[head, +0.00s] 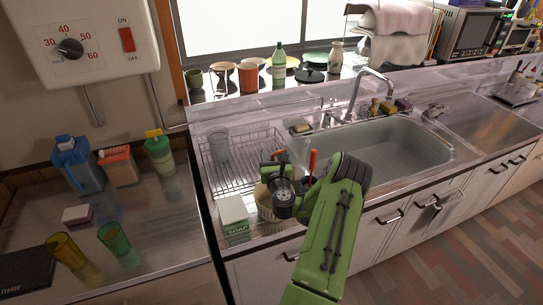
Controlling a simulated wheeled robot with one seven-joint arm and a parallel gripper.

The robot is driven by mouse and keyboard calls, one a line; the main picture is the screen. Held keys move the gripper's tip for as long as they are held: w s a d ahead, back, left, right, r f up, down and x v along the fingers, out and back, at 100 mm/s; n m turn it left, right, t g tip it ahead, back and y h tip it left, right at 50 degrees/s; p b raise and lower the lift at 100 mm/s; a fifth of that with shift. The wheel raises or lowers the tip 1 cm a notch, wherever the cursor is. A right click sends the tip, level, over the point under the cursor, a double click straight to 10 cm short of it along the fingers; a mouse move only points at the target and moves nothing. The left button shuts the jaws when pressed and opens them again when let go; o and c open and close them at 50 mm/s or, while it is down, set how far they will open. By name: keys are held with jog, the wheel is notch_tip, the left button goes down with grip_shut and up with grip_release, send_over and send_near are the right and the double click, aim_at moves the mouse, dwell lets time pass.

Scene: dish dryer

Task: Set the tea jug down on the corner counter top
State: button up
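The left counter top (155,215), a glossy surface in the corner, fits the corner counter top. No tea jug can be told for certain. A blue jug-like container (77,165) stands upright at the back of this counter. A clear, glass-like vessel (218,149) stands in the wire dish rack (238,165) by the sink. My gripper (283,178) is at the front right of the rack, between the rack and the sink, well to the right of the left counter. My own wrist partly hides its fingers, so whether it is open or holds something does not show.
A soap box (233,215) stands close left of my gripper. The left counter also holds an orange-and-white carton (118,166), a green-lidded container (160,158), a yellow cup (64,250) and a green cup (115,238). Its middle is clear. The sink (395,150) lies right.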

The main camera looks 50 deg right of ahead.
jog(key=shift+s+b, duration=0.15)
jog(key=shift+b, duration=0.2)
jog(key=b+v, duration=1.1)
jog(key=b, duration=0.3)
jog(key=shift+s+a, duration=0.25)
jog(key=shift+a, duration=0.05)
